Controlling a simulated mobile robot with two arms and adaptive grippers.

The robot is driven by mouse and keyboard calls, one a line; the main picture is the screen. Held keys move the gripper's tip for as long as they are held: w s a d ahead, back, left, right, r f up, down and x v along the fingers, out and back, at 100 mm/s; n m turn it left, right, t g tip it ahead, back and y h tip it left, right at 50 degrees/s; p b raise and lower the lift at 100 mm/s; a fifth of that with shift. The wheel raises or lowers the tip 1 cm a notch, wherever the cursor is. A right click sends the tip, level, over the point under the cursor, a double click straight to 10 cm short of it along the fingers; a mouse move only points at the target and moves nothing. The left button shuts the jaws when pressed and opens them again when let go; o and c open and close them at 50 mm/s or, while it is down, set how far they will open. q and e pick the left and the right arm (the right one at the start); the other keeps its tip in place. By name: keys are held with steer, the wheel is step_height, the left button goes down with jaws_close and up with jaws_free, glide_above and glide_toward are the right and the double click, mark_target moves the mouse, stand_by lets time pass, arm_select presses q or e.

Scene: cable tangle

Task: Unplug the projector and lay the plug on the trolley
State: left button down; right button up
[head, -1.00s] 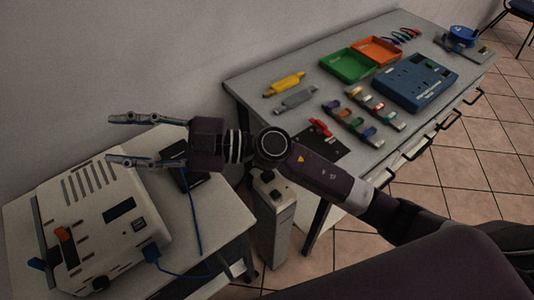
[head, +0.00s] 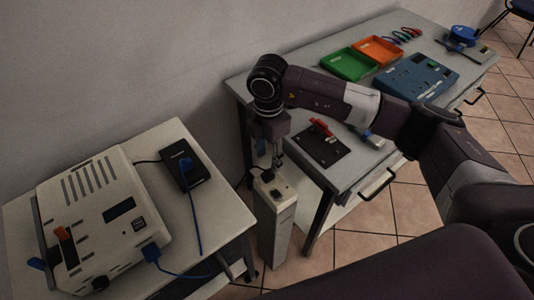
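A white boxy device (head: 100,225) with vents, a small dark display and an orange switch stands on the grey trolley (head: 222,222) at left; I cannot tell if it is the projector. A blue plug (head: 151,252) sits at its front right corner, with a blue cable. A black box (head: 196,176) behind it has another blue plug (head: 186,163) on top. A pale post (head: 275,235) stands between trolley and bench, with a dark socket or plug on top. My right gripper (head: 278,162) points down just above the post; its fingers are edge-on. My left gripper is out of view.
The grey bench (head: 310,72) at right holds a green tray (head: 348,65), an orange tray (head: 377,50), a blue panel box (head: 418,75) and a black plate (head: 322,148) with a red part. The wall is close behind. The trolley's right front is mostly clear.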

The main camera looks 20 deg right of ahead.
mark_target(268, 173)
step_height(268, 173, down, 7)
steer(key=shift+a+r+p, duration=0.1)
steer(key=shift+p, duration=0.35)
steer(key=shift+c, duration=0.3)
jaws_close()
